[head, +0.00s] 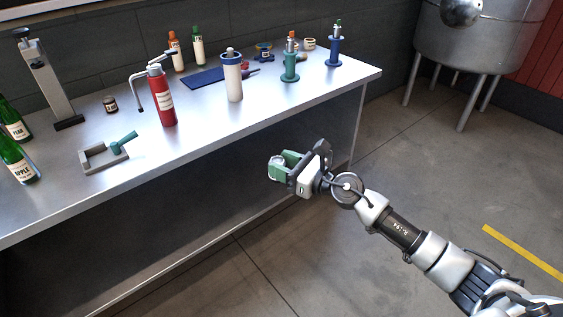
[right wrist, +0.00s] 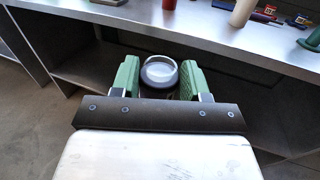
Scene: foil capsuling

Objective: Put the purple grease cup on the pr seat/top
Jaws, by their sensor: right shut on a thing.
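My right gripper (head: 276,167) is in front of the table's front edge, clear of the tabletop. Its green fingers also show in the right wrist view (right wrist: 158,78), on either side of a small round cup (right wrist: 158,72) with a dark rim and a pale inside. The gripper is shut on this cup; its purple colour is not clear here. A grey upright metal stand with a dark foot (head: 48,85), possibly the press, is at the table's back left. I cannot tell which part is the seat or top. My left gripper is not in view.
The metal table (head: 215,128) holds a red cylinder (head: 161,98), a white cylinder with blue bands (head: 232,80), a teal stand (head: 290,68), a blue stand (head: 334,52), small jars and bottles. A grey bracket with a teal handle (head: 105,155) lies at the front left.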

